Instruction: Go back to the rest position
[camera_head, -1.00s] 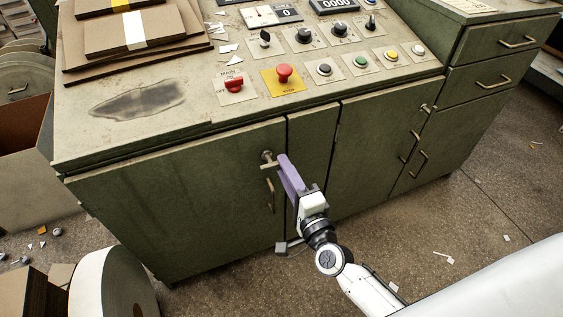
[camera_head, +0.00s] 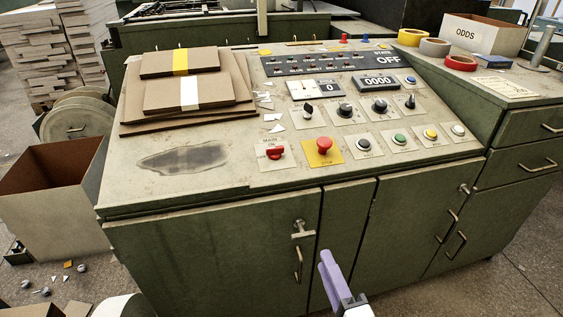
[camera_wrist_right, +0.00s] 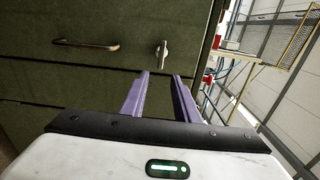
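My right gripper (camera_head: 332,265) shows at the bottom of the head view, with purple fingers in front of the green cabinet. In the right wrist view its two fingers (camera_wrist_right: 161,82) stand apart with nothing between them. A T-shaped metal latch (camera_head: 303,230) is on the cabinet door, to the upper left of the fingers in the head view. In the wrist view the latch (camera_wrist_right: 162,54) shows beyond the fingertips, clear of them. A bar handle (camera_head: 298,264) is below the latch. My left gripper is not in view.
The console top (camera_head: 225,170) carries cardboard stacks (camera_head: 187,92), a red stop button (camera_head: 324,147) and several knobs. Its state display (camera_head: 388,60) reads OFF. The floor (camera_head: 495,290) at the right is clear.

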